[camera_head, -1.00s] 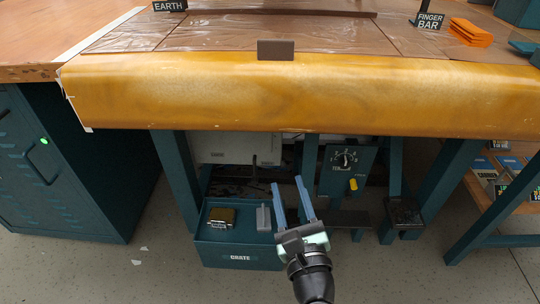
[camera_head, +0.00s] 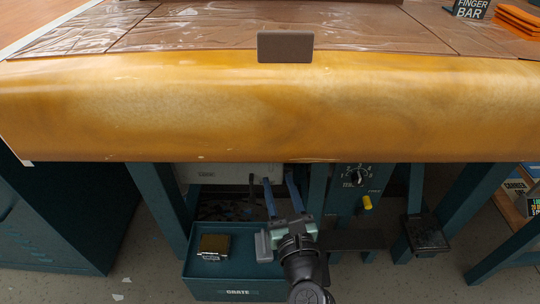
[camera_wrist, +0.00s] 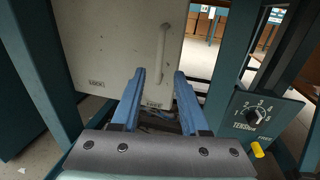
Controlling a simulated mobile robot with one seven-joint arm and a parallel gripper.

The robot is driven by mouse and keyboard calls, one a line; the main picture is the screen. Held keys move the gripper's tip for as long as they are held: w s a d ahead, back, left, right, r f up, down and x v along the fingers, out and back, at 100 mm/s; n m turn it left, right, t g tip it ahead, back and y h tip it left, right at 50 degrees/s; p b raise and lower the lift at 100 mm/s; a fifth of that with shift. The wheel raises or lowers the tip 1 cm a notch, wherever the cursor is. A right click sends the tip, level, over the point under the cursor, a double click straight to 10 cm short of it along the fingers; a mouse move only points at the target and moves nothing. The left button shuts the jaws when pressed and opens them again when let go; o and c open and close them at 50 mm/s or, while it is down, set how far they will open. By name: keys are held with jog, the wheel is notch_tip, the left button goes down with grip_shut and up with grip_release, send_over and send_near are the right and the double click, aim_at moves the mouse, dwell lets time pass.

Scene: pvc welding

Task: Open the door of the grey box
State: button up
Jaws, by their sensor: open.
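The grey box (camera_wrist: 112,45) stands under the bench and fills the upper left of the wrist view. Its door face is flat and looks shut, with a pale vertical handle (camera_wrist: 162,55) toward its right side. In the head view the bench's front edge hides the top of the grey box (camera_head: 228,174). My gripper (camera_wrist: 160,75) has its two blue fingers apart with nothing between them. My gripper also shows in the head view (camera_head: 279,180), in front of the box.
The yellow rounded bench edge (camera_head: 250,105) overhangs the space. A teal crate (camera_head: 235,290) with a brass-coloured block (camera_head: 214,246) stands below my gripper. A dial panel (camera_wrist: 258,118) with a yellow knob is at right. Teal legs (camera_wrist: 33,65) flank the opening.

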aim_at(271, 170)
jog(key=w+b, duration=0.1)
jog(key=w, duration=0.2)
jog(key=w+a+b, duration=0.1)
jog(key=w, duration=0.2)
jog(key=w+b, duration=0.1)
jog(key=w, duration=0.2)
jog(key=shift+a, duration=0.4)
grip_shut()
dwell(0.9)
